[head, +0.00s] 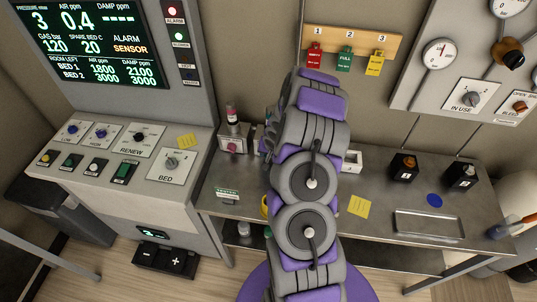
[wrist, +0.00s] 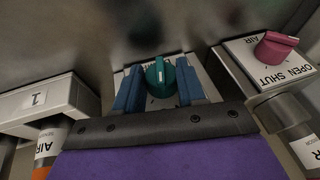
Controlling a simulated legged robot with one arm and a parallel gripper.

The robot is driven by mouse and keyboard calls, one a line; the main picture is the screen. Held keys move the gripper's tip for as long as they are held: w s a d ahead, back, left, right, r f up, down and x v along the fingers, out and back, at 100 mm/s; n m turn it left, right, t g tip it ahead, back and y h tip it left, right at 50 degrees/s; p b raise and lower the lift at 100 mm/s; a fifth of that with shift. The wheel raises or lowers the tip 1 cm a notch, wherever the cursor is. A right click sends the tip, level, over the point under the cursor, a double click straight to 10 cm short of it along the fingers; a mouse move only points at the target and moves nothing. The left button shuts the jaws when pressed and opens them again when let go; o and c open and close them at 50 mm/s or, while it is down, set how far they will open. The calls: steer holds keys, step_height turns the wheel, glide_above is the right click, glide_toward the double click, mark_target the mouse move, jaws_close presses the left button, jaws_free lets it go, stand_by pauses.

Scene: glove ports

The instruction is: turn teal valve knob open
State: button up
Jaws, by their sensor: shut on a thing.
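The teal valve knob (wrist: 160,77) is in the upper middle of the wrist view, on a light plate with lettering mostly hidden by my gripper. A white mark line on the knob points up in the picture. My gripper (wrist: 158,88) has its two blue fingers on either side of the knob, shut on it.
In the wrist view a pink knob (wrist: 276,46) marked AIR, OPEN and SHUT is at right. In the head view a console (head: 130,165) stands left and a steel bench (head: 390,215) holds black blocks and a tray (head: 428,224).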

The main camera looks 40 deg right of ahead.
steer(key=shift+a+f+g+h+b, duration=0.1)
steer(key=shift+f+g+h+b, duration=0.2)
steer(key=shift+b, duration=0.35)
steer(key=g+h+b, duration=0.1)
steer(key=b, duration=0.3)
steer(key=shift+w+a+f+n+g+h, duration=0.1)
steer(key=shift+w+n+g+h, duration=0.2)
steer(key=shift+g+h, duration=0.1)
steer(key=g+h+b, duration=0.1)
steer(key=b, duration=0.1)
steer(key=shift+a+b, duration=0.1)
steer(key=shift+b, duration=0.3)
steer(key=g+h+b, duration=0.2)
steer(key=g+b, duration=0.1)
steer(key=shift+w+a+n+h+b, duration=0.1)
steer(key=shift+a+n+h+b, duration=0.05)
steer(key=shift+n+h+b, duration=0.2)
steer(key=shift+a+n+g+h+b, duration=0.1)
steer(key=shift+n+g+h+b, duration=0.15)
steer(key=shift+g+h+b, duration=0.4)
steer(key=shift+w, duration=0.15)
steer(key=shift+r, duration=0.2)
steer(key=o, duration=1)
steer(key=shift+w, duration=0.1)
steer(key=shift+o, duration=0.2)
